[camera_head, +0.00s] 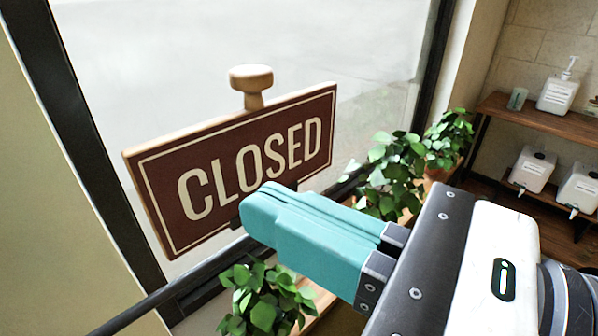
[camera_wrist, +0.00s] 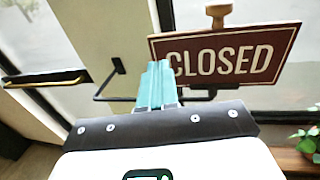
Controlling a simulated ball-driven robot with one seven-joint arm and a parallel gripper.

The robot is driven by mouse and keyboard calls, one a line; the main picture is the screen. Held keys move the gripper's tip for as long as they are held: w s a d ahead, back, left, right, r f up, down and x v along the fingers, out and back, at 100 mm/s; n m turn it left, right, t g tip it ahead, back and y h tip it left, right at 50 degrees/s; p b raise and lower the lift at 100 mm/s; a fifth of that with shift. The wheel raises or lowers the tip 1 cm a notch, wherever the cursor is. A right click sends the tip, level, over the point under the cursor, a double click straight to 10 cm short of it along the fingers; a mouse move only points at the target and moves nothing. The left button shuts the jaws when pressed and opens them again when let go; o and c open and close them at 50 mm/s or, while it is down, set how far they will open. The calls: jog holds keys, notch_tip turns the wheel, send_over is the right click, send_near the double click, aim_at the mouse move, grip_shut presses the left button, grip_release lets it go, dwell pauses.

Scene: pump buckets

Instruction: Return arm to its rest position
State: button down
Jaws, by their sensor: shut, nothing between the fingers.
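My gripper (camera_head: 262,212) has teal fingers that are shut together with nothing between them. In the head view its fingertips overlap the lower edge of a brown sign (camera_head: 245,165) reading CLOSED, which has a wooden knob (camera_head: 251,86) at its top. I cannot tell whether the fingertips touch the sign. The gripper hides part of the sign's lower edge.
A window (camera_head: 340,40) is behind the sign. Potted plants (camera_head: 390,170) stand along the sill, with another plant (camera_head: 262,300) below my gripper. A dark bar (camera_head: 150,300) runs along the lower left. Wooden shelves (camera_head: 530,116) with white pump containers (camera_head: 557,94) are at the right.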

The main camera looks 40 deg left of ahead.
jog(key=d, duration=0.4)
jog(key=shift+s+d, duration=0.15)
jog(key=shift+d, duration=0.25)
